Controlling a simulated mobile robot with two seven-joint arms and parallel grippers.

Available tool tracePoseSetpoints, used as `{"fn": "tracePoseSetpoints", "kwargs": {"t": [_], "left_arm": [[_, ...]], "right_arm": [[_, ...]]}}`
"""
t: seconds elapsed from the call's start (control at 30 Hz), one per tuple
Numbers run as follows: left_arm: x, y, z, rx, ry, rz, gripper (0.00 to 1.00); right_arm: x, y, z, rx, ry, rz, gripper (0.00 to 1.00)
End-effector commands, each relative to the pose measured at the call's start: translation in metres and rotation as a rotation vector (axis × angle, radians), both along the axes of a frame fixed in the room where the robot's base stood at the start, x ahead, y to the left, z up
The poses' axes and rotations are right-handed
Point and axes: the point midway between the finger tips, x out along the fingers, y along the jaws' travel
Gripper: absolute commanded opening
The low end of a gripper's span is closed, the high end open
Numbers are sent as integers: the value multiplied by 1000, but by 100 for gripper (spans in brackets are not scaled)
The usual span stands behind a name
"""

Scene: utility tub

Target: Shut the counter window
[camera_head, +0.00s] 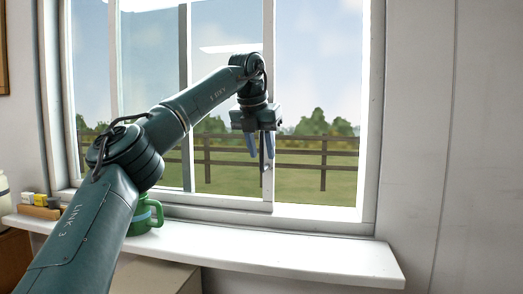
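The counter window (268,30) is a white-framed sliding window. Its sash's right upright stands near the middle of the opening, and a clear gap lies between it and the right jamb (370,120). My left gripper (259,152) points down in front of that upright, its two blue-grey fingers apart. A thin dark upright piece, perhaps a handle, shows between the fingers; I cannot tell whether they touch it. My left arm crosses in front of the left panes and hides part of the frame. My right gripper is out of view.
A white sill (270,256) runs below the window. A green mug (147,215) stands on it beside my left arm. Small boxes in a wooden holder (40,207) are at the far left. The sill's right part is clear, and plain wall (420,130) lies right.

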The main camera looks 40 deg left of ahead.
Motion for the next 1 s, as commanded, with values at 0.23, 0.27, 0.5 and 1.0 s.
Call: {"fn": "tracePoseSetpoints", "kwargs": {"t": [0.23,0.27,0.5,1.0], "left_arm": [[1,0,-3,-1,0,0,33],[1,0,-3,-1,0,0,33],[1,0,-3,-1,0,-1,17],[1,0,-3,0,-1,-1,0]], "right_arm": [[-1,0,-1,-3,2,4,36],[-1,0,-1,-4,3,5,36],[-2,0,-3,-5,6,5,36],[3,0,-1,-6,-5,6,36]]}}
